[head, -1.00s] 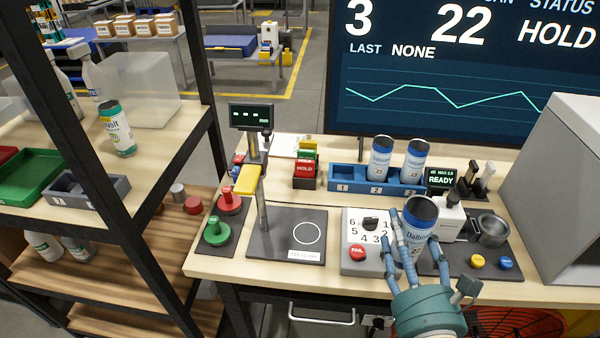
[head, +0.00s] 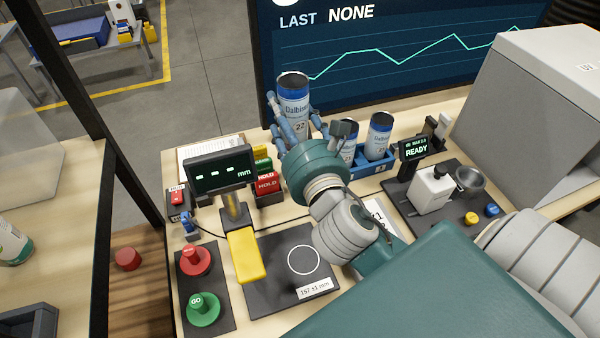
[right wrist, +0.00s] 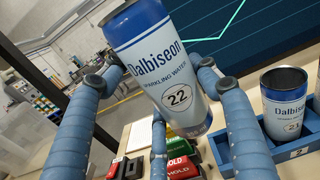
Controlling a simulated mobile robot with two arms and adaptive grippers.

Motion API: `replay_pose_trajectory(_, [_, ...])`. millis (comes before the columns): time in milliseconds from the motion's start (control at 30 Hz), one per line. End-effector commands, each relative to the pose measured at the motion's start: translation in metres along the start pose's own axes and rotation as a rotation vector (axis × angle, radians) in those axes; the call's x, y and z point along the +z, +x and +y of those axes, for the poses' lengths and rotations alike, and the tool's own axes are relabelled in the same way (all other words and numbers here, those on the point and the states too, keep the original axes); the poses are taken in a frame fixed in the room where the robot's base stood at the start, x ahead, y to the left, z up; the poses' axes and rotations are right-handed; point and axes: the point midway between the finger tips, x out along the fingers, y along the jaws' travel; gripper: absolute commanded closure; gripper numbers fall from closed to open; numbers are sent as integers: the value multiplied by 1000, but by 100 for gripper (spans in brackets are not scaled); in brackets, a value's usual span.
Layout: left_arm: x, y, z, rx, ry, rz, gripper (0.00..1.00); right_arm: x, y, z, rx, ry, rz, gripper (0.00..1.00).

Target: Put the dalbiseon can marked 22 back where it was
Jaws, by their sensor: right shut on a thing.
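The Dalbiseon can marked 22 (head: 294,100), white and blue with a dark top, is held up by my right gripper (head: 296,118). The gripper's blue fingers are shut around it; the number 22 also reads clearly on the can (right wrist: 160,65) in the right wrist view. The can is roughly upright in the head view, above the back of the bench near the blue rack (head: 372,168). Two similar cans stand in the rack, one at the right end (head: 379,137) and one partly behind my gripper (head: 349,140). The rack's left part is hidden by my gripper and wrist. My left gripper is not seen.
Red HOLD blocks (head: 267,184) stand left of my gripper. The gauge display (head: 221,170) with its yellow part rises at the front left, beside red (head: 195,260) and green (head: 203,307) buttons. The READY display (head: 414,147) is right of the rack. A big screen stands behind.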

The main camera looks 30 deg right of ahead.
Motion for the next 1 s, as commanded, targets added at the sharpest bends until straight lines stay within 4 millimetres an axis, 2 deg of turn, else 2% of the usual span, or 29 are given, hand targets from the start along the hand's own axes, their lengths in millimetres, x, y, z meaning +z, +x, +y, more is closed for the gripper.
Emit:
replay_pose_trajectory(33, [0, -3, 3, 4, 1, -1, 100, 18, 9, -10, -36, 6, -9, 52])
replay_pose_trajectory(133, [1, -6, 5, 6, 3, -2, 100, 38, 22, -28, -91, 5, -7, 52])
replay_pose_trajectory(233, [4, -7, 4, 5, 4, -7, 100, 51, 29, -39, -125, 2, -4, 52])
replay_pose_trajectory(333, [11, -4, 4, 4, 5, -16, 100, 52, 32, -44, -140, 0, 0, 52])
replay_pose_trajectory(433, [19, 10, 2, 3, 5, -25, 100, 35, 33, -46, -144, 0, 4, 52])
replay_pose_trajectory(500, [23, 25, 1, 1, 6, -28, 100, 16, 32, -46, -143, -1, 5, 52])
replay_pose_trajectory(567, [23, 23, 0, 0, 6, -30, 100, 2, 32, -46, -145, -3, 11, 52])
replay_pose_trajectory(800, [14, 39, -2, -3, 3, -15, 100, -61, 32, -46, -145, -4, 9, 52])
replay_pose_trajectory(900, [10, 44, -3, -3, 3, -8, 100, -82, 32, -46, -144, -2, 6, 52])
replay_pose_trajectory(1000, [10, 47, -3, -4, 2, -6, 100, -94, 32, -46, -143, -2, 4, 52])
